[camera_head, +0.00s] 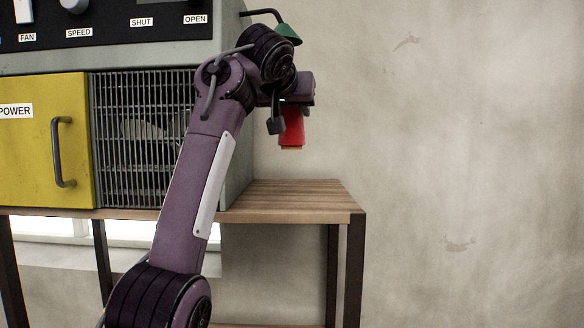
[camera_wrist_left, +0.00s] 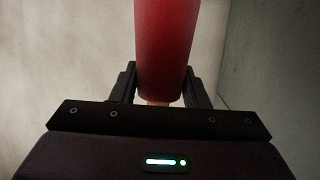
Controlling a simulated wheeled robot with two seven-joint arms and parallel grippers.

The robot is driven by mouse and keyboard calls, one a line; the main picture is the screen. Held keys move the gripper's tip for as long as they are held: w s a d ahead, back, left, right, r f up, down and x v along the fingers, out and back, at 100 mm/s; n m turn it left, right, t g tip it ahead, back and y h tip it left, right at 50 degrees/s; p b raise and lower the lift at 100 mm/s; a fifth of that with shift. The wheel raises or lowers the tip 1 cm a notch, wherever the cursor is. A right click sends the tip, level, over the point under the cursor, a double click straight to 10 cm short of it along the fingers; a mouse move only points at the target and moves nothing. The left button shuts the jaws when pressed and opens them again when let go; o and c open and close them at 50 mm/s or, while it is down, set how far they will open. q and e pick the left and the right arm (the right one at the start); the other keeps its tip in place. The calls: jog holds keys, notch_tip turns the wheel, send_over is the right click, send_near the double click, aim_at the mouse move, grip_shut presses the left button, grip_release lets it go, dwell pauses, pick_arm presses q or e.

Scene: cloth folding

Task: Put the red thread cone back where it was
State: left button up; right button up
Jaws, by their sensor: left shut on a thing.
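The red thread cone (camera_head: 291,126) is held by my left gripper (camera_head: 281,124), above the right part of the wooden bench in the head view. It hangs clear of the bench top, roughly upright. In the left wrist view the red cone (camera_wrist_left: 164,50) stands between the two dark fingers of my left gripper (camera_wrist_left: 165,85), which are shut on it. A green cone (camera_head: 288,35) shows just above my wrist, below a dark bent rod; my arm hides part of this area. My right gripper is not in view.
The wooden bench top (camera_head: 300,197) is bare to the right of the grey machine. The machine has a yellow door (camera_head: 40,140) with a handle, a grille (camera_head: 140,135) and a labelled control panel (camera_head: 110,20). A plain wall is behind; the right side is free.

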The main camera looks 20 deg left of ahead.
aim_at(292, 143)
pick_arm(q)
jog(key=f, duration=0.1)
jog(key=w+f, duration=0.1)
jog(key=f, duration=0.3)
jog(key=shift+w+a+p, duration=0.15)
jog(key=shift+w+p, duration=0.15)
jog(key=shift+w, duration=0.05)
notch_tip(292, 143, down, 2)
jog(key=shift+s, duration=0.15)
jog(key=shift+s+f, duration=0.15)
jog(key=shift+s, duration=0.1)
notch_tip(292, 143, down, 3)
jog(key=shift+s+r+p, duration=0.1)
jog(key=shift+p, duration=0.55)
jog(key=shift+f, duration=0.55)
jog(key=o, duration=1.1)
jog(key=shift+c, duration=0.2)
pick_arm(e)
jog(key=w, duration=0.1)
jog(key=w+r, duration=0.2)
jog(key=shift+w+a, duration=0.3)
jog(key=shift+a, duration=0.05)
